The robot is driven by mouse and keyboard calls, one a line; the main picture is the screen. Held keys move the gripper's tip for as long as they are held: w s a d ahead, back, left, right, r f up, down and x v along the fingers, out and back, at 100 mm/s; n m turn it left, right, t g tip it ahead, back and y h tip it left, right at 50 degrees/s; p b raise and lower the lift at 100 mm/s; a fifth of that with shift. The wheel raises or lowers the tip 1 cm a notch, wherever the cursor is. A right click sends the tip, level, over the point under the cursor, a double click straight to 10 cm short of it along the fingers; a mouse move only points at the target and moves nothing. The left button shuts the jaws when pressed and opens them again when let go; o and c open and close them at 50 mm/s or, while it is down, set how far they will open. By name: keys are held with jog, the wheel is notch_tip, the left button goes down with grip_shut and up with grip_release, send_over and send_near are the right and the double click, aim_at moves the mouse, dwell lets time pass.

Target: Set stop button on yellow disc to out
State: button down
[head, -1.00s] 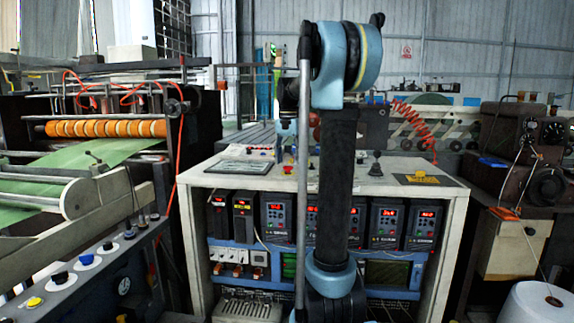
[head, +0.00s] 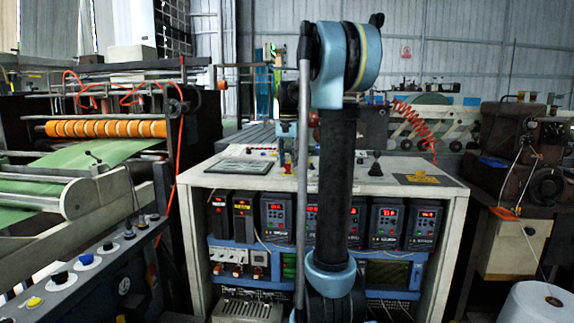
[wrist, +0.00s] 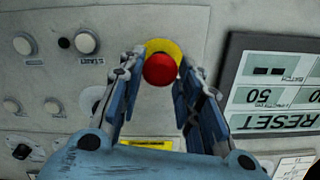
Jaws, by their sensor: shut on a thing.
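The red stop button (wrist: 160,69) shows in the wrist view as a round cap in front of the yellow disc (wrist: 163,46) on the pale panel. My gripper (wrist: 161,76) has a finger on each side of the red cap and is shut on it. The fingertips partly cover the sides of the disc. Whether the button is in or out cannot be told from this angle. In the head view my gripper (head: 287,131) is low over the back of the console top, partly hidden by my arm.
The grey screen panel with a RESET label (wrist: 270,120) lies right of the fingers. White buttons (wrist: 86,41) are to the left, and a yellow label (wrist: 148,143) is below. On the console top (head: 225,181) stands a black lever (head: 376,165).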

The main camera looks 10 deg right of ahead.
jog(key=shift+r, duration=0.2)
jog(key=c, duration=1.2)
grip_release()
jog(key=shift+o, duration=0.2)
jog(key=shift+r, duration=0.1)
notch_tip(320, 180, up, 12)
jog(key=shift+f, duration=0.2)
jog(key=s+f+n+t, duration=0.2)
jog(key=s+f+n, duration=0.4)
jog(key=s+f, duration=2.9)
jog(key=shift+s+a+f, duration=0.2)
jog(key=shift+f, duration=0.7)
